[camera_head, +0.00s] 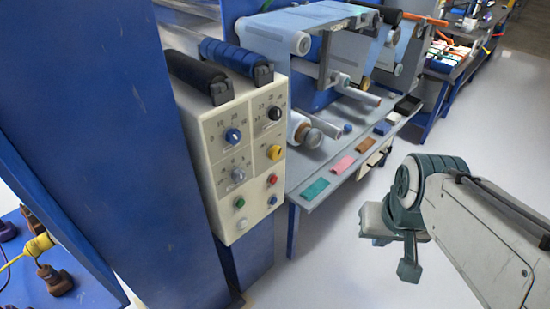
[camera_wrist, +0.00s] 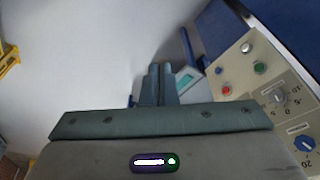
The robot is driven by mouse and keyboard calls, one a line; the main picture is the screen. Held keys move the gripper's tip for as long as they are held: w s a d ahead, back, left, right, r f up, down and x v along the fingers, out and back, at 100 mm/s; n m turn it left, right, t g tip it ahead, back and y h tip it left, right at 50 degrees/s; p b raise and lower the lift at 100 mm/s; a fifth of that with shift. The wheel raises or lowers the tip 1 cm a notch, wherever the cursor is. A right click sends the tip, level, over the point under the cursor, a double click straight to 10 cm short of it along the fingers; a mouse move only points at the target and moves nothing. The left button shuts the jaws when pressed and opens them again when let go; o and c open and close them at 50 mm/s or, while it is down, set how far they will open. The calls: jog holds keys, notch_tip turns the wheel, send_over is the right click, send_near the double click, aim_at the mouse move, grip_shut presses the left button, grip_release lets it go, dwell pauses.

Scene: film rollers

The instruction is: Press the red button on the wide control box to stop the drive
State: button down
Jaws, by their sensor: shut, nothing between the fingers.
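The wide control box (camera_head: 212,160) is a cream panel on the blue machine, left of centre in the head view. Its red button (camera_head: 272,180) is at the right of the panel's lower part, above a small blue button (camera_head: 272,200). A green button (camera_head: 239,202) and a white one (camera_head: 241,224) are to the left. In the wrist view the box (camera_wrist: 286,75) is at the right, with the red button (camera_wrist: 226,91) near its edge. My gripper (camera_wrist: 159,68) is shut and empty, left of the box and apart from it.
Two rollers, black (camera_head: 197,70) and blue (camera_head: 236,57), sit on top of the box. A grey table (camera_head: 318,208) with coloured samples stands to its right, under film rollers. A blue machine wall (camera_head: 105,120) is at left. Open floor lies around my arm.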

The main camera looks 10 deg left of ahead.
aim_at(274, 180)
jog(key=w+a+f+m+t+b, duration=0.5)
jog(key=w+f+m+b, duration=0.1)
jog(key=w+f+m, duration=0.2)
jog(key=w+a+f+m+t+y+b, duration=0.1)
jog(key=w+a+f+m+t+b, duration=0.4)
jog(key=w+f, duration=0.5)
jog(key=w+a+f+m+t+y+b, duration=0.1)
jog(key=w+a+f+m+t+b, duration=0.4)
jog(key=w+f+m+b, duration=0.4)
jog(key=w+m, duration=0.2)
jog(key=m, duration=0.1)
jog(key=shift+w+f+t, duration=0.2)
jog(key=shift+f+t, duration=0.1)
jog(key=shift+f, duration=0.1)
jog(key=w+a, duration=0.5)
jog(key=a, duration=0.2)
jog(key=shift+w, duration=0.2)
